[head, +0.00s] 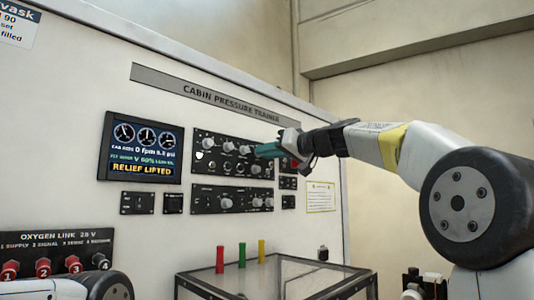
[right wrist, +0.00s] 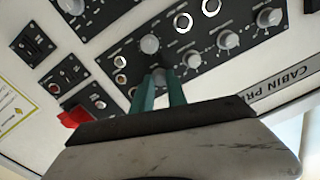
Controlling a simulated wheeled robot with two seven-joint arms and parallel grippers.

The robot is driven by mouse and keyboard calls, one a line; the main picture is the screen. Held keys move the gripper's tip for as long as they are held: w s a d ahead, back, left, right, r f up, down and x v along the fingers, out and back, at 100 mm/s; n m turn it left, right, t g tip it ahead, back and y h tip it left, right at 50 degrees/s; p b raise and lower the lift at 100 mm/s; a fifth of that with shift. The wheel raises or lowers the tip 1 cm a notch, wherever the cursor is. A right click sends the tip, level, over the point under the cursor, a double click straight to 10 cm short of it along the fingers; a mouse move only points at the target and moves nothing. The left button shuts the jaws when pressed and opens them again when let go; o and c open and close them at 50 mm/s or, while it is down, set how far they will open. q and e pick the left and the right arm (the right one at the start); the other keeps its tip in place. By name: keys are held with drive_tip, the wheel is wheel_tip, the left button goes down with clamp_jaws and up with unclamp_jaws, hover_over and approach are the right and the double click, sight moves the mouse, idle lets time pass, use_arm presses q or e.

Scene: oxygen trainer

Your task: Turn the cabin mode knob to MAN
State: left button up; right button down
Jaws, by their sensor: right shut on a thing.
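The upper knob panel (head: 233,181) is on the white cabinet front, with several grey knobs in its top row. My right gripper (head: 259,151) comes in from the right and its teal fingertips are at the right end of that row. In the right wrist view the two fingers (right wrist: 160,88) are shut on a grey knob (right wrist: 160,73), the end one of the row. The fingers partly hide this knob, and its pointer and labels cannot be read. My left gripper is not in view.
A display (head: 143,147) reading RELIEF LIFTED is left of the panel. A lower knob panel (head: 232,200) is below it. A red switch cover (right wrist: 76,116) lies close beside my right gripper. A clear-topped stand (head: 290,283) with coloured pegs is below.

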drive_tip(key=shift+m+t, duration=0.4)
drive_tip(key=shift+m, duration=8.7)
drive_tip(key=shift+f, duration=0.1)
drive_tip(key=c, duration=1.3)
unclamp_jaws()
drive_tip(key=v, duration=0.7)
drive_tip(key=shift+s+d, duration=0.25)
drive_tip(key=shift+s, duration=0.1)
